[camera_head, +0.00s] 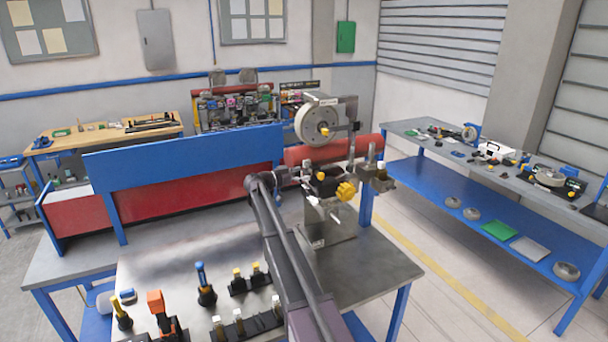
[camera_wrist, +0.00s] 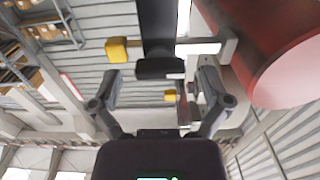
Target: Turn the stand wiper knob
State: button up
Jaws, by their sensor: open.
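A metal stand (camera_head: 332,225) rises from the near workbench and carries several yellow knobs. I cannot tell which is the wiper knob. In the wrist view my gripper (camera_wrist: 160,78) is open, its fingers spread on both sides of a dark block (camera_wrist: 160,67). A yellow knob (camera_wrist: 117,49) is ahead of the left finger, and a smaller yellow piece (camera_wrist: 170,95) shows between the fingers. No contact is visible.
A grey disc (camera_head: 318,123) hangs on the stand. A red cylinder (camera_head: 325,151) lies behind it, showing large at the right of the wrist view (camera_wrist: 285,70). A blue panel (camera_head: 185,155) is left of the stand. Small tools, including an orange one (camera_head: 156,303), occupy the front bench.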

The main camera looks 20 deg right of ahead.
jog(key=shift+d, duration=0.3)
jog(key=c, duration=1.2)
jog(key=shift+o, duration=0.2)
